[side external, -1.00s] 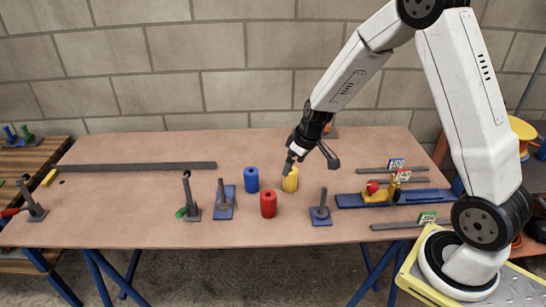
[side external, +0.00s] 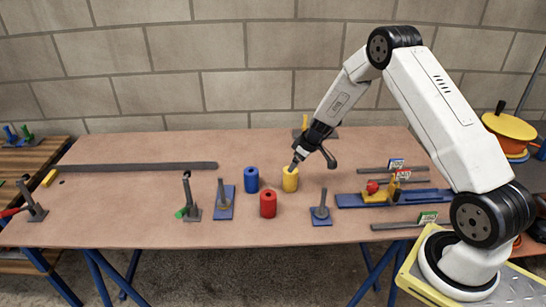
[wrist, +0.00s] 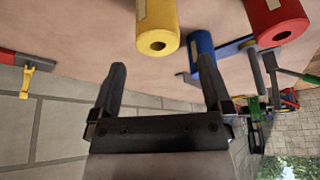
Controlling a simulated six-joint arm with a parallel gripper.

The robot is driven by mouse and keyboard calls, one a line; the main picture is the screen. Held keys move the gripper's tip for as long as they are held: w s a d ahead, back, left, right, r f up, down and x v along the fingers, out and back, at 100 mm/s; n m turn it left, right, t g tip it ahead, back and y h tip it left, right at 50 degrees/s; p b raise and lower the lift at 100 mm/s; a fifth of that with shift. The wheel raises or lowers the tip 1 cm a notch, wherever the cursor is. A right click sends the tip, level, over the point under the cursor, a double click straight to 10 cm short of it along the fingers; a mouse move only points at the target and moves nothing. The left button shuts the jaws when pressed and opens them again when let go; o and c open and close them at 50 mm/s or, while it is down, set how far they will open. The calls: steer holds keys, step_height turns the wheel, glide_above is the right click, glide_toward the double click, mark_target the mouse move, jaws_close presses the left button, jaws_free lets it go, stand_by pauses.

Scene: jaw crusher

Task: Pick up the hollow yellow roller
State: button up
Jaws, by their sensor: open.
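The hollow yellow roller (side external: 290,182) stands upright near the middle of the table, its hole facing up. In the wrist view the roller (wrist: 155,22) appears beyond the fingertips, roughly centred between them sideways. My gripper (side external: 313,161) is tilted down from the right, close to the roller's upper end, with one finger overlapping its top in the side view. In the wrist view my gripper (wrist: 162,72) has its two fingers wide apart and nothing between them. I cannot tell whether a finger touches the roller.
A blue roller (side external: 251,180) stands left of the yellow one and a red roller (side external: 268,204) in front. Stands with posts (side external: 224,205) (side external: 321,213) are nearby. A blue base with small parts (side external: 437,196) lies right. A long dark bar (side external: 135,166) lies at left.

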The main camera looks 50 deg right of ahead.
mark_target(290, 179)
steer(key=shift+x, duration=1.15)
steer(key=shift+f, duration=0.15)
steer(key=shift+x, duration=2.45)
steer(key=shift+s+d, duration=0.1)
steer(key=shift+d, duration=0.05)
jaws_close()
